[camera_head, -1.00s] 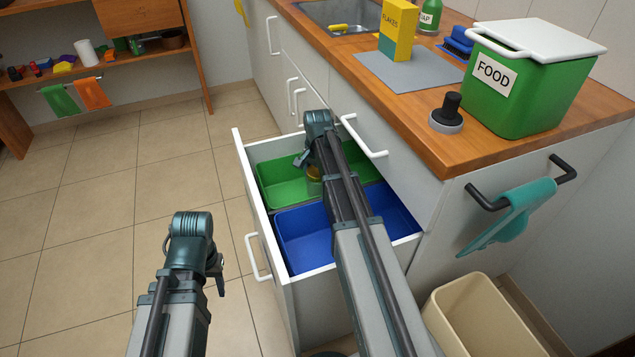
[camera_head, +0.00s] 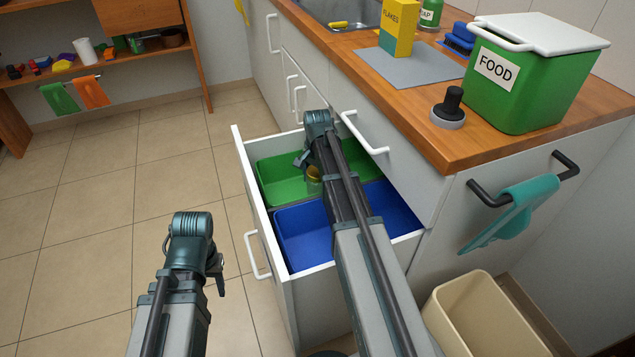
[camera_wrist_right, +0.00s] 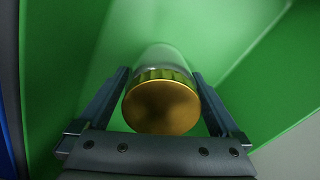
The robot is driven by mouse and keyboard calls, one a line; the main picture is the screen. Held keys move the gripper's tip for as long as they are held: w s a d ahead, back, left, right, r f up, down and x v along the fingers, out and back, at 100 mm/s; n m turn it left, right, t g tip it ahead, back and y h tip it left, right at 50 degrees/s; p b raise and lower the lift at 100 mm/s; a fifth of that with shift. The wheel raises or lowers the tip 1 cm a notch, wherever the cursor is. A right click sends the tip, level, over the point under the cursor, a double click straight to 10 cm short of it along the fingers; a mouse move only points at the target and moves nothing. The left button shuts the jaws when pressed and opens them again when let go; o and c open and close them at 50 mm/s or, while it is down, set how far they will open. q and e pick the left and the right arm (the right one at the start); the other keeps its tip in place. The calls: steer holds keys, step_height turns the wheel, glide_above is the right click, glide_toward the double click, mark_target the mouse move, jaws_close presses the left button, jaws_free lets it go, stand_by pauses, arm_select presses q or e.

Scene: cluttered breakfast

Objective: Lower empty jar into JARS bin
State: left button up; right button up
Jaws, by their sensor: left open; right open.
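The jar (camera_wrist_right: 161,104) has a gold lid and a clear glass body. In the right wrist view it is inside the green bin (camera_wrist_right: 70,50), lid toward the camera, between the fingers of my right gripper (camera_wrist_right: 160,95). The fingers stand apart on either side of the lid. Whether the jar rests on the bin floor I cannot tell. In the head view the jar (camera_head: 314,178) shows partly behind my right arm, in the green bin (camera_head: 270,178) of the open drawer. My left gripper (camera_head: 218,275) is open and empty over the floor. No JARS label is visible.
A blue bin (camera_head: 300,240) sits beside the green one in the drawer (camera_head: 262,225). The counter above holds a green FOOD container (camera_head: 520,85), a black-knobbed object (camera_head: 449,108) and a FLAKES box (camera_head: 397,30). A beige bin (camera_head: 480,320) stands at lower right. Floor at left is clear.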

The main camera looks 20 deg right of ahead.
step_height(320, 180, up, 14)
steer(key=p, duration=1.3)
steer(key=shift+f+p, duration=0.1)
steer(key=shift+p, duration=0.25)
steer(key=shift+a, duration=0.1)
steer(key=s+a+r+n+h+p, duration=0.1)
steer(key=s+a+r+n+p, duration=1.6)
steer(key=s+a+r+p, duration=0.4)
steer(key=a+r+p, duration=0.3)
steer(key=a, duration=0.1)
steer(key=shift+s, duration=0.35)
